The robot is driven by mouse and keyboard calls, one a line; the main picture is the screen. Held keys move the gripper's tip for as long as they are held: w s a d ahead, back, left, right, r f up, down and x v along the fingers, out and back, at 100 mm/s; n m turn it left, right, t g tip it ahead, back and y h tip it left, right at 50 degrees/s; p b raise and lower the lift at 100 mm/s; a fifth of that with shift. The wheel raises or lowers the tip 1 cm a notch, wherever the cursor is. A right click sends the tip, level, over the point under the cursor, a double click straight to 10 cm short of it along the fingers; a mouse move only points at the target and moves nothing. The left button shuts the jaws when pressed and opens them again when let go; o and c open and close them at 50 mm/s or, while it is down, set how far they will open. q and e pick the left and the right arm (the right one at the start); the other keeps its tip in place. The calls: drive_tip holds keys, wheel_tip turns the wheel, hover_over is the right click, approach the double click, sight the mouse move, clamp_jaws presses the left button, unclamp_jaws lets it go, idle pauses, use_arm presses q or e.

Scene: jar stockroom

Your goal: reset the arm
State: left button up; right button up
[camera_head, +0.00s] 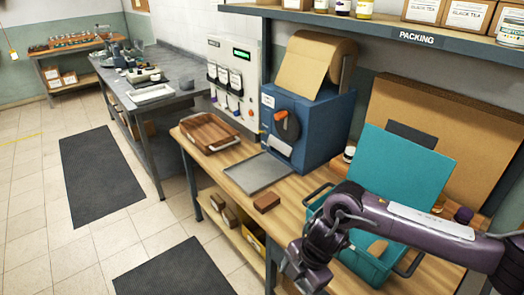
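My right arm comes in from the right, bent over the wooden packing table (358,284). Its gripper (303,275) points down at the lower middle of the view, by the table's front edge. The fingers are dark and small, and I cannot tell whether they are open or shut. The forearm and wrist partly cover a teal crate (316,198) on the table. My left arm and gripper are not in view.
On the table stand a blue dispenser (328,125) with a brown paper roll, a grey tray (258,173), a wooden tray (207,130) and a brown block (267,202). A teal panel (400,165) rises behind the crate. A shelf (420,37) hangs above. Tiled floor (40,205) is open at left.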

drive_tip(key=w+a+f+m+t+y, duration=0.2)
drive_tip(key=w+a+f+m+y, duration=0.35)
drive_tip(key=a+f, duration=0.35)
drive_tip(key=s+d+f+m+t+h+b, duration=0.1)
drive_tip(key=d+f+m+t, duration=0.35)
drive_tip(key=f, duration=1.05)
drive_tip(key=s+d+f+m+g+h, duration=0.25)
drive_tip(key=s+d+f+m, duration=0.25)
drive_tip(key=s+d+f, duration=0.5)
drive_tip(key=s+d+f+m+g+h, duration=0.1)
drive_tip(key=s+d+f+m+h, duration=0.3)
drive_tip(key=s+f, duration=1)
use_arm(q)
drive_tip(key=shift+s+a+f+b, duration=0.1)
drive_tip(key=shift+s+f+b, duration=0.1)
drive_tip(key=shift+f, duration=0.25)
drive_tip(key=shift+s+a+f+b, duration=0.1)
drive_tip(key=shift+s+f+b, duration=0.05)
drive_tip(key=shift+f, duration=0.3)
use_arm(e)
drive_tip(key=s+d+m+g+h, duration=0.1)
drive_tip(key=s+d, duration=0.4)
drive_tip(key=s, duration=1.1)
drive_tip(key=shift+s+m+g, duration=0.3)
drive_tip(key=shift+m+g, duration=0.2)
drive_tip(key=shift+m, duration=0.4)
drive_tip(key=shift+d, duration=0.1)
